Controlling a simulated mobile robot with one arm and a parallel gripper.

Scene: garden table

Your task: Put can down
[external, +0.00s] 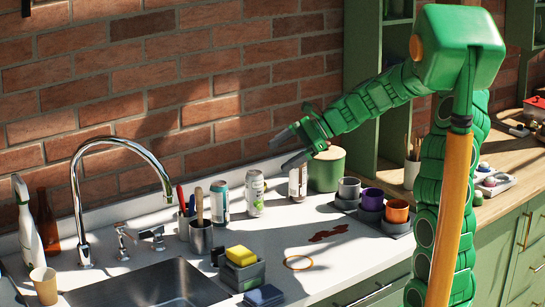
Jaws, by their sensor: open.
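Three cans stand upright in a loose row on the white counter along the brick wall. A teal can (219,203) is at left, a white and green can (255,194) is in the middle, and a pale can with a brownish label (298,184) is at right. My gripper (277,155) is open and empty, reaching left with its fingers apart. It is above the middle and right cans in the picture. The lower finger is close to the top of the right can; I cannot tell whether they touch.
A green canister (327,169) stands right of the cans, with a tray of cups (371,201) beyond it. Utensil cups (200,238), a tap (82,215) and a sink (150,288) are at left. A sponge holder (242,271) and a tan ring (298,263) lie in front.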

